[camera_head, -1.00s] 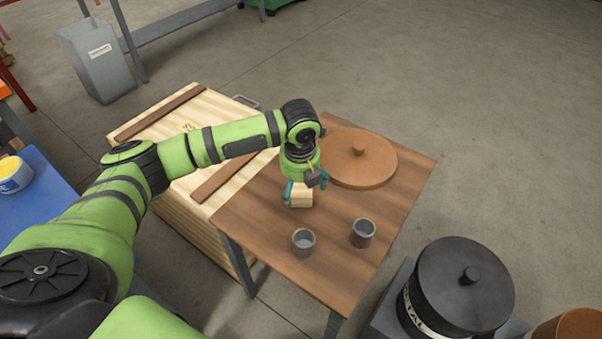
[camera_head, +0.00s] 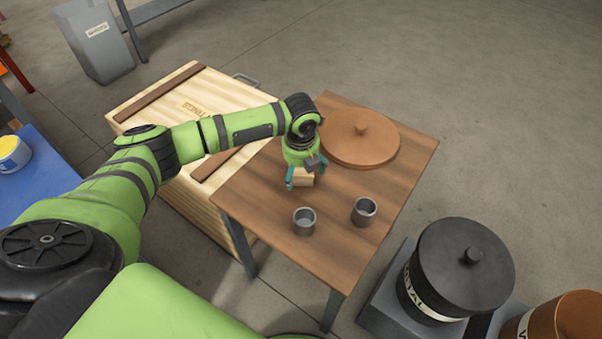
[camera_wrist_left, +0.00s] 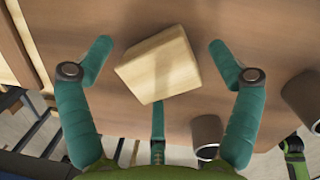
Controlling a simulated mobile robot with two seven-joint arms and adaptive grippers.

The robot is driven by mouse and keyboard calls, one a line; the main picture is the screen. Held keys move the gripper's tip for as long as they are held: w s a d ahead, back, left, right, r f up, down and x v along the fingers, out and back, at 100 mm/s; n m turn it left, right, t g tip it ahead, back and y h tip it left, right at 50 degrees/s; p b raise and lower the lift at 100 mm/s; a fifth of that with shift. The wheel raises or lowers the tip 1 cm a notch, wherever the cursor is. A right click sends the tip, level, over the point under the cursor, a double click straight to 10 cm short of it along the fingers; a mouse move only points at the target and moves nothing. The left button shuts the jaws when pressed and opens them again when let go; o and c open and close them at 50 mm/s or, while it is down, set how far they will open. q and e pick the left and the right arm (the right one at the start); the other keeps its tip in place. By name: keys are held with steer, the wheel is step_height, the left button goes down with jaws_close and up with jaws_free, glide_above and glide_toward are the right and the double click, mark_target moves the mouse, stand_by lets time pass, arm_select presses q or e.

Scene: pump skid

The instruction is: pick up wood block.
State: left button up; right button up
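The wood block (camera_head: 303,178) is a small pale block on the brown wooden table (camera_head: 345,270), near the table's left edge. In the left wrist view the wood block (camera_wrist_left: 158,65) lies between the spread teal fingers, tilted relative to them, with gaps on both sides. My left gripper (camera_head: 304,186) is open, just above and around the block, fingers pointing down. It also shows in the left wrist view (camera_wrist_left: 158,55). Part of the block is hidden by the fingers in the head view. My right gripper is not in view.
Two grey cups (camera_head: 304,221) (camera_head: 364,211) stand on the table in front of the gripper. A round brown lid (camera_head: 360,140) lies behind it. A wooden crate (camera_head: 165,110) stands left of the table. A black lidded drum (camera_head: 460,270) is at the lower right.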

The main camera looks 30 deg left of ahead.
mark_target(301, 169)
arm_select(q)
steer(key=c, duration=1.1)
steer(key=shift+o, duration=0.2)
step_height(301, 169, up, 4)
steer(key=shift+r+p, duration=0.1)
steer(key=shift+p, duration=0.2)
steer(key=w+d+r, duration=0.1)
steer(key=d+r, duration=0.5)
steer(key=d, duration=0.5)
steer(key=shift+w+d+r, duration=0.2)
steer(key=shift+d+r, duration=0.1)
steer(key=shift+r, duration=0.1)
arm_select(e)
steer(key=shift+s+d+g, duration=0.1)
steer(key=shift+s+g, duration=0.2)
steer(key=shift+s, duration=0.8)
